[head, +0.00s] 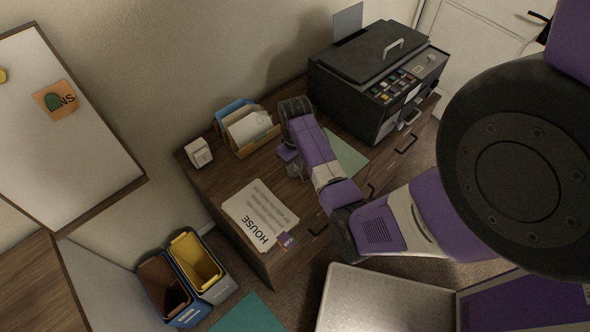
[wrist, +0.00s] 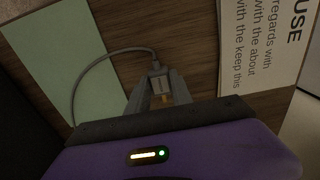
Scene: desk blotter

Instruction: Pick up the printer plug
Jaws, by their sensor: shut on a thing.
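The printer plug (wrist: 158,78) is a small grey plug with a grey cable that curves away to the left in the wrist view. My gripper (wrist: 160,98) is shut on the plug, with its fingers on either side of it. In the head view my gripper (head: 294,168) is low over the wooden cabinet top, between the papers and the green sheet. The plug is too small and covered to make out there. I cannot tell whether the plug touches the cabinet top.
The black printer (head: 345,100) stands at the back right of the cabinet (head: 215,190). A file holder (head: 252,140) and a white box (head: 199,153) stand near the wall. Printed papers (head: 258,212) lie left, a green sheet (head: 347,158) right. Bins (head: 205,290) stand on the floor.

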